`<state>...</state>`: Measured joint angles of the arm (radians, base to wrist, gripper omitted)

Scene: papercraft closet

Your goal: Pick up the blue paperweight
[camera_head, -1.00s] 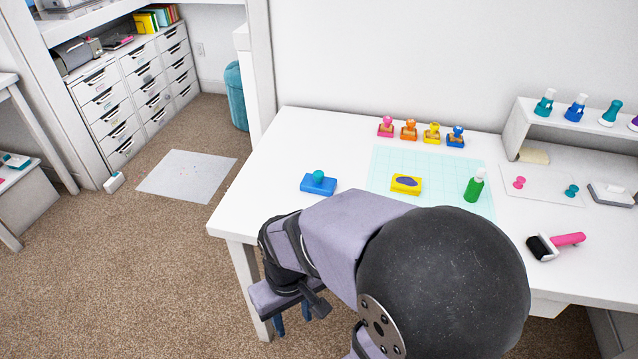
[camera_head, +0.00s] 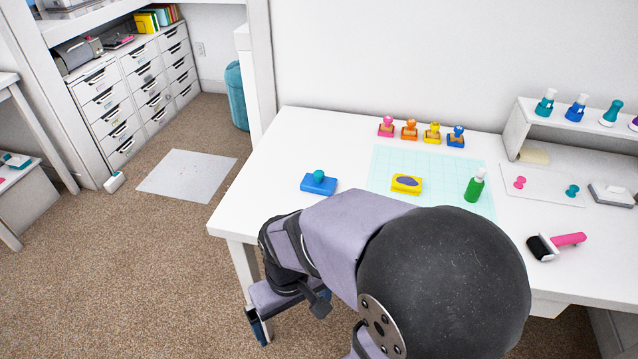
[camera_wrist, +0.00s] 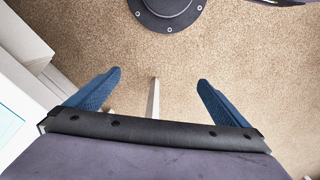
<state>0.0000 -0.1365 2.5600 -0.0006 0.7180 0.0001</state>
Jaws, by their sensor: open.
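The blue paperweight (camera_head: 319,184) is a flat blue block with a round teal knob on top. It lies on the left part of the white table (camera_head: 262,190) in the head view. My gripper (camera_head: 290,322) hangs at the table's front left edge, below the tabletop and apart from the paperweight. In the wrist view my gripper (camera_wrist: 160,88) shows two blue fingers spread wide with nothing between them. The paperweight is not in the wrist view.
A yellow pad (camera_head: 406,184) and a green bottle (camera_head: 474,187) stand on a pale cutting mat (camera_head: 430,160). Several coloured stamps (camera_head: 410,131) line the back. A pink-handled roller (camera_head: 556,245) lies at right. A table leg (camera_wrist: 153,100) stands under the gripper. Tabletop around the paperweight is clear.

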